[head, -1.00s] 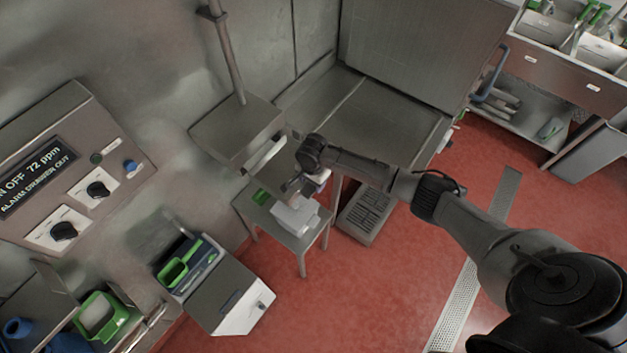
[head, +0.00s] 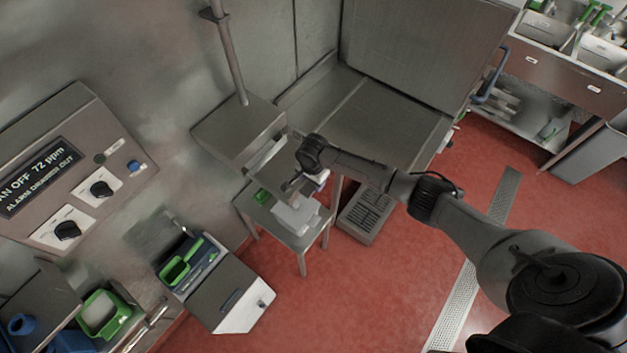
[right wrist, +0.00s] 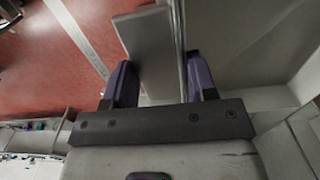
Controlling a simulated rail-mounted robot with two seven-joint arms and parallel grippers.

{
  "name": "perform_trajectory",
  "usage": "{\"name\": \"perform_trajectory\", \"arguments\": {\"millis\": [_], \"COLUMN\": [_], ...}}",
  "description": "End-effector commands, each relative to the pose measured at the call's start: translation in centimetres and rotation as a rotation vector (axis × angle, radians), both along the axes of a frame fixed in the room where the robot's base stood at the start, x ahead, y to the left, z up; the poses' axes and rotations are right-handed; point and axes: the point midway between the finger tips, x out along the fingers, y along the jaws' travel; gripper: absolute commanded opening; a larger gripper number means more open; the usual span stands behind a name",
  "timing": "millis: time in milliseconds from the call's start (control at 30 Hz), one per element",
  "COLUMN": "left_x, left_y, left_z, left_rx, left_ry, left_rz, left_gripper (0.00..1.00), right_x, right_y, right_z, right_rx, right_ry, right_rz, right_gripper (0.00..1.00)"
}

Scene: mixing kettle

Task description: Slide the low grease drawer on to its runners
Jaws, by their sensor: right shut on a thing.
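The low grease drawer (head: 275,163) looks like a shallow grey steel tray. In the head view it is beside the lower edge of the wall-mounted steel housing (head: 238,132), above a small steel stand. My right gripper (head: 293,184) is at its near side. In the right wrist view my right gripper (right wrist: 160,78) has its dark purple fingers on either side of a thin steel wall of the drawer (right wrist: 150,50), shut on it. The runners are hidden, and I cannot tell whether the drawer touches them. My left gripper is not in view.
The small steel stand (head: 314,237) carries a white container (head: 297,213) and a green item (head: 262,196), close under my gripper. A slatted floor unit (head: 366,215) is right of it. A white-fronted cabinet (head: 247,306) stands lower left. Red floor between is clear.

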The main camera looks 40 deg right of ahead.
Motion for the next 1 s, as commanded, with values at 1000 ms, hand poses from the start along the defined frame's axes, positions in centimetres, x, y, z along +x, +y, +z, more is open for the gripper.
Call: {"name": "perform_trajectory", "arguments": {"millis": [1000], "left_x": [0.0], "left_y": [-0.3], "left_z": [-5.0], "left_rx": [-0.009], "left_ry": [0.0], "left_rz": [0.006], "left_gripper": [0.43], "right_x": [8.4], "right_y": [1.8], "right_z": [-0.1], "right_rx": [0.001], "right_ry": [-0.005], "right_rz": [0.0], "right_gripper": [0.13]}}
